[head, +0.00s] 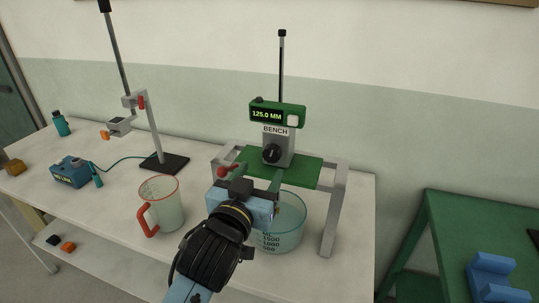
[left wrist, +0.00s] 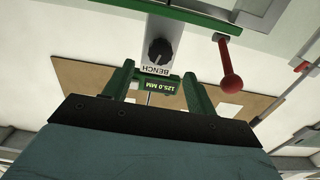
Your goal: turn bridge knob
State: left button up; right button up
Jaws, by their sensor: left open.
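The bridge gauge (head: 277,133) stands on a green plate over a grey frame, with a green display reading 125.0 MM and a BENCH label. Its black round knob (head: 271,154) is on the grey front face below the label. The knob also shows, with a pale pointer mark, in the left wrist view (left wrist: 160,51), where the label appears upside down. My left gripper (head: 258,178) is open and empty, in front of and below the knob. In the left wrist view its two green fingers (left wrist: 158,76) are spread, and the knob lies beyond their tips, apart from them.
A red-ball lever (head: 228,170) is close to my left gripper; it also shows in the left wrist view (left wrist: 231,82). A glass vessel (head: 290,226) stands under the bridge, partly hidden. A red-handled jug (head: 162,203) and clamp stand (head: 165,163) are left. A green table (head: 450,222) is right.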

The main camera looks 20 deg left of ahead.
aim_at(271, 156)
pick_arm(q)
jog(key=w, duration=0.7)
jog(key=shift+d, duration=0.1)
jog(key=c, duration=1)
jog(key=m+p, duration=0.3)
jog(key=shift+r+p, duration=0.15)
jog(key=shift+p, duration=0.15)
jog(key=shift+m+p, duration=0.4)
jog(key=shift+m, duration=0.5)
jog(key=shift+f, duration=0.2)
